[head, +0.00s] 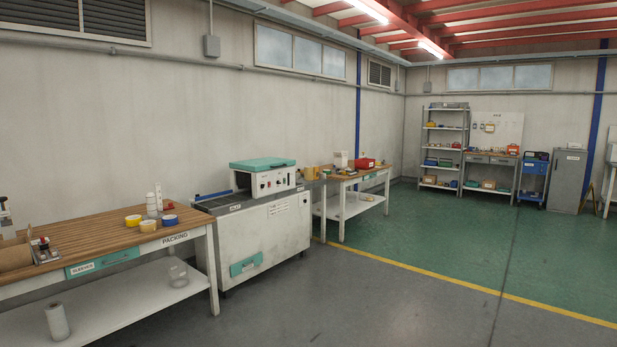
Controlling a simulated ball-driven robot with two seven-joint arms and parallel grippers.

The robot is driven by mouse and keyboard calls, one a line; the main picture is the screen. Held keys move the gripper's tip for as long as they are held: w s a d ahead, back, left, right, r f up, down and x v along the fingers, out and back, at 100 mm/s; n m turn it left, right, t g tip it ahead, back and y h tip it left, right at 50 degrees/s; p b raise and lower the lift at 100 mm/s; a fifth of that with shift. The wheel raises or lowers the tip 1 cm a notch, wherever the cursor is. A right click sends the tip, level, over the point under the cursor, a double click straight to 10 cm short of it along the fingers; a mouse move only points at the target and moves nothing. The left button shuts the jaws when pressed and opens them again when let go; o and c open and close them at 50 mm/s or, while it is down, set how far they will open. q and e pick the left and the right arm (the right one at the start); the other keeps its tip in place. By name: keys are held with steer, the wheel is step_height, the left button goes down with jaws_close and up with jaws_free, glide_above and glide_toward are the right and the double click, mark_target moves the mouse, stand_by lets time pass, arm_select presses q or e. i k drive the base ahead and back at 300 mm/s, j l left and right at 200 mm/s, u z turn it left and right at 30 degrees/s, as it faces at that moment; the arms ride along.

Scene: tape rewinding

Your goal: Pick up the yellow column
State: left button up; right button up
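No tall yellow column stands out in the head view. On the wooden packing table at the left lie a bright yellow roll (133,220) and, to its right, a paler yellow roll (148,226). Both are short and round and look like tape. A blue-rimmed roll (170,220) lies to their right. Behind them stand white upright pieces (158,197). I cannot tell which yellow thing is the column. Neither of my grippers is in view.
The packing table (75,235) has a lower shelf (110,303). A white machine (262,240) with a teal lid stands right of it, then a second workbench (350,177). Shelves (444,145) and a grey cabinet (568,180) stand far back. The grey floor (390,300) ahead is clear.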

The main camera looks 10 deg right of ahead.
mark_target(316, 168)
steer(key=i+l+z, duration=0.35)
steer(key=i, duration=0.2)
steer(key=i+z, duration=0.35)
steer(key=i, duration=0.15)
steer(key=i+l+z, duration=0.1)
steer(key=i, duration=4.55)
steer(key=i+u, duration=0.3)
steer(key=i, duration=0.15)
steer(key=i+l+u, duration=0.3)
steer(key=i, duration=0.15)
steer(key=i+l+u, duration=0.1)
steer(key=i+u, duration=0.15)
steer(key=i, duration=0.15)
steer(key=i+l+u, duration=0.3)
steer(key=i+l, duration=0.05)
steer(key=i, duration=0.05)
